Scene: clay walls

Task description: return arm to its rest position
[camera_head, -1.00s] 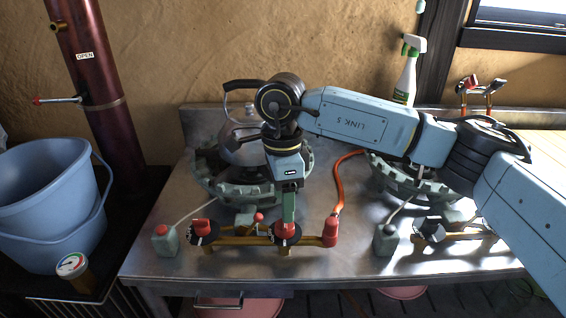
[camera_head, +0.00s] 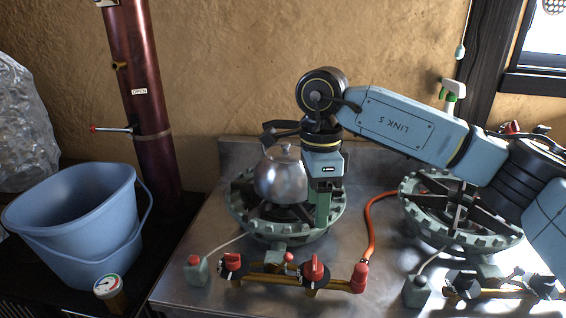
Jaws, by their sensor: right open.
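My right arm comes in from the right, with its light blue link reaching over the steel counter. My right gripper (camera_head: 322,222) hangs down from it, open and empty, in front of the right side of the left burner ring. It is above and apart from the red knob (camera_head: 313,268) on the brass gas pipe. A metal kettle (camera_head: 281,176) sits on the left burner (camera_head: 243,215), just left of the gripper; the gripper and wrist hide part of the burner. My left gripper is not in view.
A blue bucket (camera_head: 75,225) and a gauge (camera_head: 107,287) stand at the left, near a dark red pipe (camera_head: 150,110). An orange hose (camera_head: 372,228) runs over the counter (camera_head: 200,287).

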